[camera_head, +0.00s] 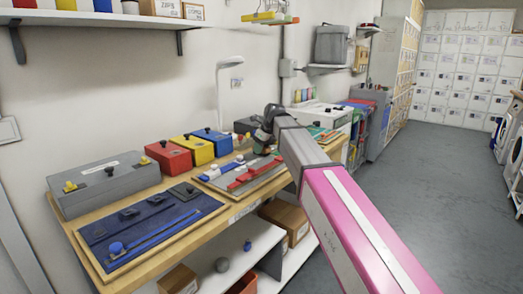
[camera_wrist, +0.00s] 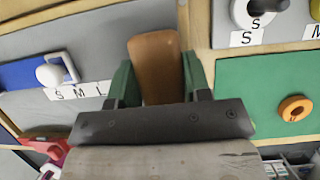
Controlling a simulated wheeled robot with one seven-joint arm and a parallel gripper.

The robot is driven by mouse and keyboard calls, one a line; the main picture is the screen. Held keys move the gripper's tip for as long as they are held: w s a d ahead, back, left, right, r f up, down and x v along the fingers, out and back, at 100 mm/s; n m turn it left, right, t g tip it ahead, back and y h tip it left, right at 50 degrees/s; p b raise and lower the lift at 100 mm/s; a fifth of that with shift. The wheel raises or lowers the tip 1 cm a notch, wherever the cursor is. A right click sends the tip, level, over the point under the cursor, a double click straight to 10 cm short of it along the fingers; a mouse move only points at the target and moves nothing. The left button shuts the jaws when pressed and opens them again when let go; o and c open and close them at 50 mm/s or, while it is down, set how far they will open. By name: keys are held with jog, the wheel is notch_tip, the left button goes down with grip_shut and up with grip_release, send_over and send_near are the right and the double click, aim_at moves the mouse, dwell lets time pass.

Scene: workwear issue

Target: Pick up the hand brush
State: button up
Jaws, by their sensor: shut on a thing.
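In the wrist view, my gripper (camera_wrist: 158,64) is shut on a smooth brown, wood-coloured piece with a rounded end, which I take to be the hand brush (camera_wrist: 156,66). The two green fingers press on its left and right sides. No bristles show, and its lower part is hidden behind the gripper body. In the head view, my gripper (camera_head: 264,141) is over the middle of the workbench, and the brush cannot be made out there.
The wooden workbench (camera_head: 172,249) carries a blue board (camera_head: 150,232), a long grey box (camera_head: 104,187) and red (camera_head: 168,157), yellow (camera_head: 193,150) and blue (camera_head: 213,143) boxes. A green panel with an orange ring (camera_wrist: 296,108) is right of my gripper. The floor (camera_head: 420,190) at right is clear.

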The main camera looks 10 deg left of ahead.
notch_tip(320, 180, up, 3)
jog(key=shift+r, duration=0.2)
jog(key=s+a+r, duration=0.2)
jog(key=s+r, duration=0.5)
jog(key=s, duration=0.4)
jog(key=shift+s, duration=0.25)
jog(key=shift+a, duration=0.1)
